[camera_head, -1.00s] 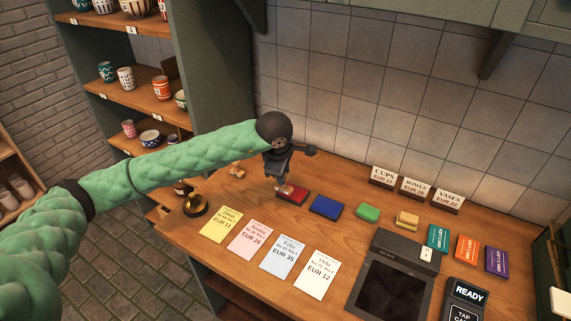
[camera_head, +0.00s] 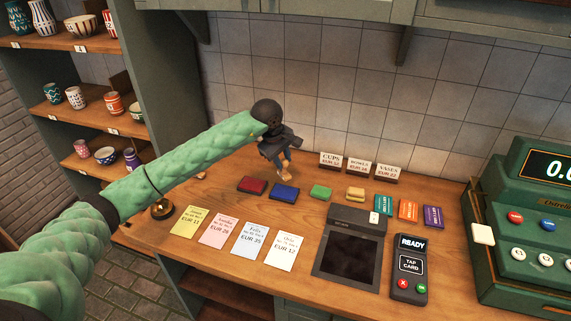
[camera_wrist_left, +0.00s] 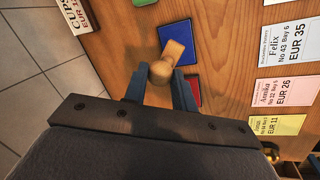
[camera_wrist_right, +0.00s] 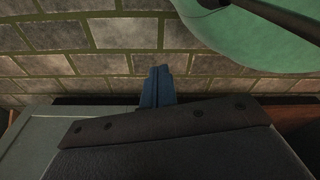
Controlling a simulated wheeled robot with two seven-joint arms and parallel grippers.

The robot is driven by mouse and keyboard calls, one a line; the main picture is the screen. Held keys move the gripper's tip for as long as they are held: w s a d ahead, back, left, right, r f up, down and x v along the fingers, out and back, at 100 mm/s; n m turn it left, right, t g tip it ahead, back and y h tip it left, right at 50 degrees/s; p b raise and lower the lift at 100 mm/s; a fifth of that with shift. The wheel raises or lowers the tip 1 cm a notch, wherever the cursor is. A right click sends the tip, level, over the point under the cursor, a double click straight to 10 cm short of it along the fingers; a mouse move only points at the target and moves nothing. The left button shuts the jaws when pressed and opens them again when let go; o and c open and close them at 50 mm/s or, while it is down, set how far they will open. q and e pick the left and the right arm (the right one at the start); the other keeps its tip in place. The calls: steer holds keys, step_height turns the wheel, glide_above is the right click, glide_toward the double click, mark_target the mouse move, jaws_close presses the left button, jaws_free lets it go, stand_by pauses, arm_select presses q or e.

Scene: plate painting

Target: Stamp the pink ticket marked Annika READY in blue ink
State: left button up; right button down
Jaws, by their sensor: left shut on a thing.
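The pink ticket marked Annika (camera_head: 219,231) lies flat on the counter between the yellow and pale blue tickets. It also shows in the left wrist view (camera_wrist_left: 284,92). My left gripper (camera_head: 278,152) is shut on a wooden stamp (camera_wrist_left: 161,71) by its round knob. The stamp's block hangs below the fingers, above the counter, and overlaps the blue ink pad (camera_wrist_left: 178,37) in the wrist view. In the head view the blue pad (camera_head: 285,191) lies right of the red pad (camera_head: 252,186). My right gripper (camera_wrist_right: 157,88) shows only in its wrist view, fingers together and empty.
A brass bell (camera_head: 162,209) stands left of the tickets.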

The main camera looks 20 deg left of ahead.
mark_target(282, 174)
arm_select(q)
steer(key=shift+w+f+m, duration=0.25)
steer(key=shift+f+m, duration=0.05)
steer(key=shift+m, duration=0.3)
steer(key=shift+s+d+f, duration=0.1)
steer(key=shift+s+f, duration=0.1)
steer(key=shift+f, duration=0.05)
steer(key=shift+w+f+p, duration=0.1)
steer(key=shift+f+p, duration=0.2)
steer(key=shift+f, duration=2.3)
arm_select(e)
steer(key=shift+s+d+f, duration=0.1)
steer(key=shift+s+d, duration=0.05)
steer(key=shift+s, duration=0.45)
steer(key=shift+s, duration=0.1)
arm_select(q)
steer(key=shift+f+b, duration=0.5)
steer(key=shift+b, duration=0.05)
arm_select(e)
steer(key=shift+f, duration=0.6)
arm_select(q)
steer(key=shift+f+b, duration=0.2)
steer(key=shift+b, duration=0.4)
arm_select(e)
steer(key=shift+f, duration=0.6)
arm_select(q)
steer(key=shift+r, duration=0.1)
